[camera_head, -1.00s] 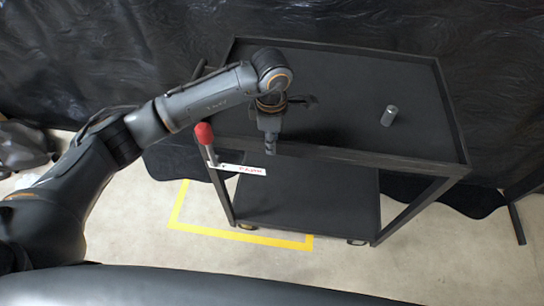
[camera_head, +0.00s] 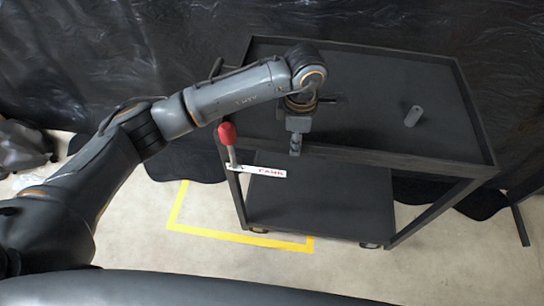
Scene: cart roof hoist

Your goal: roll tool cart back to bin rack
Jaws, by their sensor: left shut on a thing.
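The black tool cart (camera_head: 405,166) stands at centre right, with a top tray and a lower shelf (camera_head: 345,212). Its near-left corner has a red-knobbed lever (camera_head: 227,135) and a white label with red letters (camera_head: 262,171). My left gripper (camera_head: 295,150) reaches down at the near edge of the top tray and is shut on that edge; its fingertips are partly hidden. A small grey cylinder (camera_head: 413,116) stands on the tray. My right gripper is not in view. No bin rack can be made out.
A yellow floor outline (camera_head: 205,232) lies at the cart's left and partly under it. Black plastic sheeting (camera_head: 140,60) hangs behind. A grey bundle (camera_head: 20,150) lies at far left. Pale floor in front is clear.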

